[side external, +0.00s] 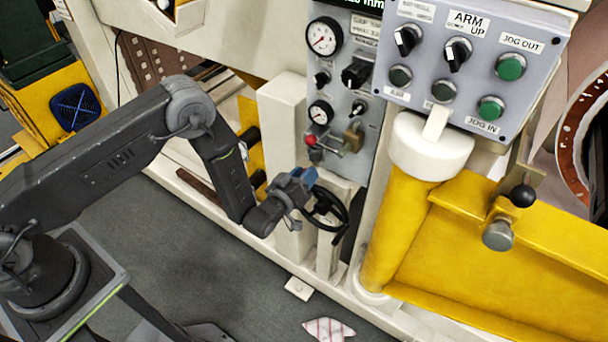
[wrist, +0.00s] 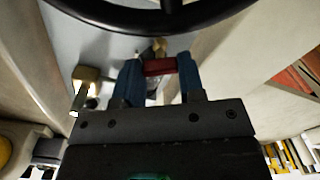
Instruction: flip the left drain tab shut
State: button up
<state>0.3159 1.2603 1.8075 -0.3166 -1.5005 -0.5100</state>
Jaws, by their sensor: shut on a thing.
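A small red tab (wrist: 160,66) sits between the blue fingertips of my gripper (wrist: 158,72) in the wrist view, and both fingers touch it. A brass-coloured fitting shows partly behind it. Whether this is the left drain tab I cannot tell for sure. Another brass fitting (wrist: 86,76) stands to the left in the wrist view, apart from the fingers. In the side view my gripper (side external: 307,177) is beside the black handwheel, below the gauge panel; the tab is hidden there.
The black handwheel (side external: 344,222) is close to my gripper, and its rim (wrist: 100,22) crosses the top of the wrist view. Above are a red-knobbed lever (side external: 311,140) and a brass padlock-like part (side external: 352,139). A yellow column (side external: 394,225) stands to the right. The grey floor is mostly clear.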

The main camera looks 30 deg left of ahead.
jog(key=m, duration=0.5)
jog(key=shift+m, duration=0.4)
dwell(0.3)
jog(key=o, duration=0.9)
jog(key=shift+o, duration=0.2)
jog(key=shift+s, duration=0.15)
jog(key=s, duration=1.3)
jog(key=shift+s, duration=0.3)
